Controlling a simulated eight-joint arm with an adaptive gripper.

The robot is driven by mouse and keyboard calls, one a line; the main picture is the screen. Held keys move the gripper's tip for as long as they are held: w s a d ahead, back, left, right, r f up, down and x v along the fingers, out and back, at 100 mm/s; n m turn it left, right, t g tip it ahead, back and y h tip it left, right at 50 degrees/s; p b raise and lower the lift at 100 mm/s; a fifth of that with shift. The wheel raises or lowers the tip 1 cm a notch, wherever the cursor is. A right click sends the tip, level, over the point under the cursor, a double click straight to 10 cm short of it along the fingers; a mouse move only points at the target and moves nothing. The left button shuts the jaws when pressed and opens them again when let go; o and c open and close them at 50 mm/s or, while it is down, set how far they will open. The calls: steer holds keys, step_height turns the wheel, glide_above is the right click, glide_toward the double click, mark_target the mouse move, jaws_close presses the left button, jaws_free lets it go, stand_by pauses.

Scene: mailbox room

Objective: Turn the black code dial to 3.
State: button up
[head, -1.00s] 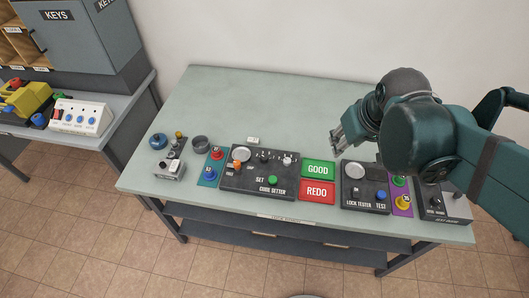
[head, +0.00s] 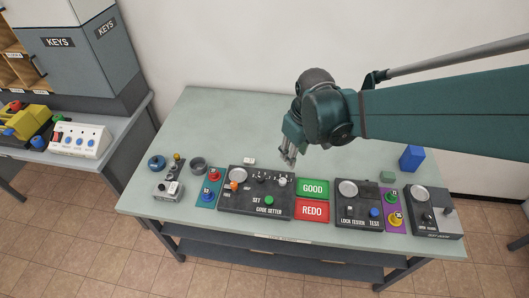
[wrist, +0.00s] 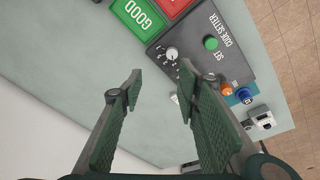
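The code setter panel (head: 256,207) is a dark box on the table with a green SET button (head: 268,199), an orange knob (head: 234,186) and a pale round disc. A small knob (head: 282,182) with a light top sits at its right end; the wrist view shows this knob (wrist: 171,53) beside small markings too small to read. My gripper (head: 288,158) is above the table just behind the panel's right end. In the wrist view my gripper (wrist: 160,88) is open and empty, its fingers apart from the knob.
The green GOOD pad (head: 313,188) and red REDO pad (head: 312,211) lie right of the panel. The lock tester (head: 359,210) stands farther right. A small white block (head: 249,161) lies behind the panel. The table's back left is clear.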

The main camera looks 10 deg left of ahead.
mark_target(261, 177)
steer(key=a+f+n+p, duration=0.1)
steer(key=a+f, duration=0.1)
steer(key=a, duration=0.1)
steer(key=a+f+n+g+p, duration=0.1)
steer(key=a+f, duration=0.2)
steer(key=a, duration=0.1)
steer(key=w+a+f+n+p, duration=0.1)
steer(key=a+f, duration=0.1)
steer(key=a, duration=0.2)
steer(key=shift+f+n+g+h, duration=0.35)
steer(key=shift+n+g+h, duration=0.05)
steer(key=shift+a+f, duration=0.35)
steer(key=shift+a, duration=0.05)
steer(key=shift+f, duration=0.1)
steer(key=shift+f+b, duration=0.4)
steer(key=shift+f, duration=3.4)
steer(key=c, duration=0.9)
